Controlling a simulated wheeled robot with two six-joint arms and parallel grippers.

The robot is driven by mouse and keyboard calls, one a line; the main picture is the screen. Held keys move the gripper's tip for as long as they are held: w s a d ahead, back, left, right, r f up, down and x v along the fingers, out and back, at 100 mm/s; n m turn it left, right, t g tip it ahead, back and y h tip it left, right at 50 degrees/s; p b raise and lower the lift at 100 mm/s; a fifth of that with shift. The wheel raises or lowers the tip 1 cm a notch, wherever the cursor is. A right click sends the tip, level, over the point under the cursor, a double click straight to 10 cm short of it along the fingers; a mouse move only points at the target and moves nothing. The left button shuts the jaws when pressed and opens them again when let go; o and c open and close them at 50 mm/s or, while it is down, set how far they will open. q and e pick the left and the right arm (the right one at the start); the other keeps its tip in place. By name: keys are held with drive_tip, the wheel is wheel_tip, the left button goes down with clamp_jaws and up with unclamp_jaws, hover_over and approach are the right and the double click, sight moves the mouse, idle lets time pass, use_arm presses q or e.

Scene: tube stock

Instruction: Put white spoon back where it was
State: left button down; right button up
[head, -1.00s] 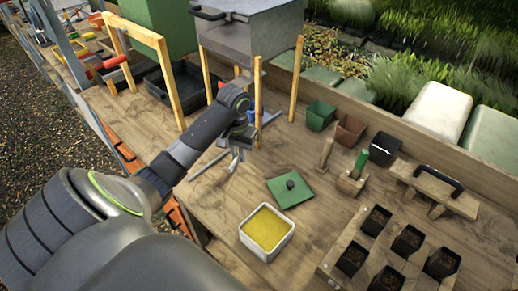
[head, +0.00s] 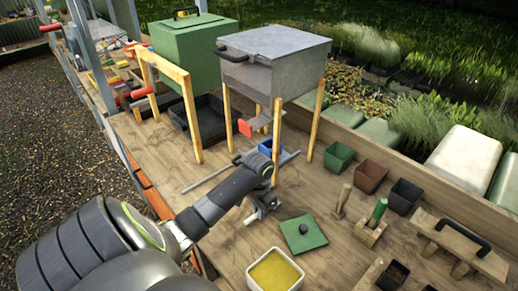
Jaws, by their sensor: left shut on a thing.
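My left gripper (head: 260,211) points down over the wooden bench, in front of the metal box's legs and left of the green lid. My right gripper is not in view.
A yellow-filled white tub (head: 274,272) and a green lid (head: 303,233) are close by on the right. A grey metal box (head: 283,65) on wooden legs and a blue item (head: 268,147) are behind. Small pots (head: 369,176) stand right. Bare bench lies left.

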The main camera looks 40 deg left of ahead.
use_arm(q)
drive_tip(key=shift+f, duration=0.2)
drive_tip(key=shift+f, duration=0.15)
drive_tip(key=c, duration=1.5)
unclamp_jaws()
drive_tip(key=shift+o, duration=0.2)
wheel_tip(320, 180, up, 6)
drive_tip(key=shift+w+a+r+b, duration=0.1)
drive_tip(key=shift+r+b, duration=0.05)
drive_tip(key=shift+b, duration=0.35)
wheel_tip(320, 180, up, 6)
drive_tip(key=p, duration=0.3)
